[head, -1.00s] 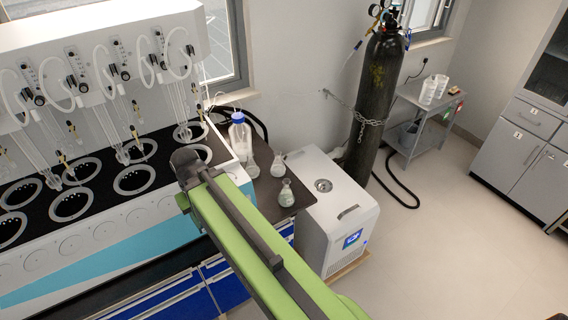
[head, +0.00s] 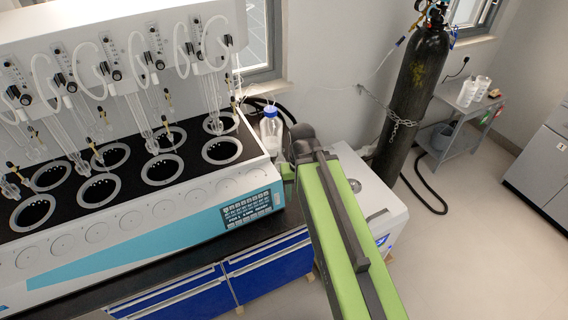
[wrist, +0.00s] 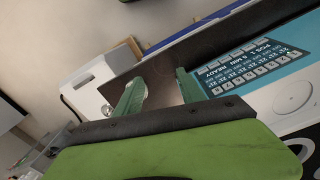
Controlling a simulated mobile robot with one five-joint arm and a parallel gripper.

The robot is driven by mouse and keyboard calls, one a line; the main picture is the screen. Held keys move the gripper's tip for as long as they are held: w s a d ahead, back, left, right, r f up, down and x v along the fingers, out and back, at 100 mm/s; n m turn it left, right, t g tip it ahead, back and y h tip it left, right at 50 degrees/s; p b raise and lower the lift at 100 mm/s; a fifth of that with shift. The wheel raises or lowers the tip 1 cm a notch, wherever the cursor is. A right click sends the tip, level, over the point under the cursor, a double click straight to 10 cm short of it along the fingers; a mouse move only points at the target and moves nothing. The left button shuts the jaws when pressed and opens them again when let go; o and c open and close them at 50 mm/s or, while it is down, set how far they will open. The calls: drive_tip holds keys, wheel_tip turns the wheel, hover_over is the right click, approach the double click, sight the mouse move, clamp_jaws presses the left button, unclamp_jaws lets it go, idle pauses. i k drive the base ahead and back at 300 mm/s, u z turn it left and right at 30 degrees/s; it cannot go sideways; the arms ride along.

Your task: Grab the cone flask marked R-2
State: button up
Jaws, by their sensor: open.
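My gripper (wrist: 157,74) shows in the wrist view with its two green fingers apart and no flask clearly seen between them. The dark bench top lies beyond and between the fingers. In the head view my green arm covers the bench end where conical flasks stood in the earlier frame, so the flasks are hidden there now. No R-2 mark is readable in any view. I cannot tell how far my gripper is from the flask.
The white distiller (head: 130,215) fills the left, its control panel (head: 247,207) close to my arm. A blue-capped bottle (head: 270,132) stands behind my arm. A white box unit (head: 378,200) and a black gas cylinder (head: 412,95) are to the right. Open floor lies at right.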

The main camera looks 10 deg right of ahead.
sight(280, 159)
drive_tip(key=u, duration=4.2)
drive_tip(key=i, duration=0.1)
drive_tip(key=z, duration=2.35)
drive_tip(key=k, duration=1.1)
drive_tip(key=z, duration=0.95)
drive_tip(key=i, duration=1)
drive_tip(key=u, duration=0.1)
